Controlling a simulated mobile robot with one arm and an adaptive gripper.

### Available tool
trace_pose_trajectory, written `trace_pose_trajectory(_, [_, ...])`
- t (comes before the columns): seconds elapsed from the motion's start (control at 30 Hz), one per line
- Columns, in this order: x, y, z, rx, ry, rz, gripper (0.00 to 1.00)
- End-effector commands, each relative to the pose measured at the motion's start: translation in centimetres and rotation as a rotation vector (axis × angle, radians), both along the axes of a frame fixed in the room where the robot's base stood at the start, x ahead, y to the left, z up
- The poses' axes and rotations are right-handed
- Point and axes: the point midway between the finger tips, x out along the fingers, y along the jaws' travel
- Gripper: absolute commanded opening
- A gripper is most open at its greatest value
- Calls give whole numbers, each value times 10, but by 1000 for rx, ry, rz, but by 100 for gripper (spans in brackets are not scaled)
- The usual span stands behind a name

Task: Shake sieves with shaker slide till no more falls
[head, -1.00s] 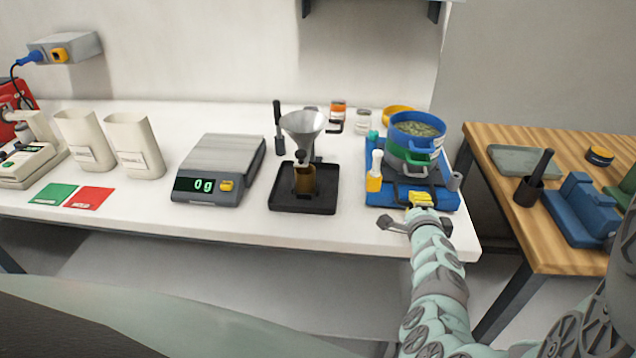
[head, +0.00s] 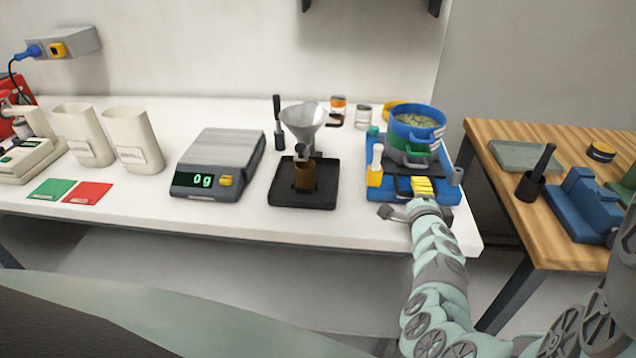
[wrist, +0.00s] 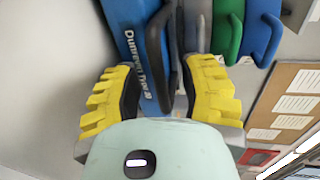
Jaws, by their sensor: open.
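The sieve stack stands on a blue shaker base (head: 383,193) at the right end of the white table. The top sieve is blue (head: 400,132) and holds greenish-grey granules; a green sieve (head: 398,149) and grey part sit below it. A dark slide handle (wrist: 157,60) is on the front of the base. My gripper (head: 424,188) is at the base's front edge. In the wrist view its yellow fingers (wrist: 160,98) are open, with the handle between or just beyond them; contact cannot be told. Blue and green sieve handles show in the wrist view.
A funnel over a brown jar (head: 304,178) on a black tray (head: 330,190), a scale (head: 218,165) reading 0 g and two beige cups (head: 133,142) stand to the left.

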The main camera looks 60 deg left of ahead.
Motion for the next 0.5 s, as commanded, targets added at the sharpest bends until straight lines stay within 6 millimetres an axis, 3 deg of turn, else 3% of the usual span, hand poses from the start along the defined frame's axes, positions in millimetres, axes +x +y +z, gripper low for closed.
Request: trace_pose_trajectory(0.5, [-10, -9, 3, 4, -4, 1, 41])
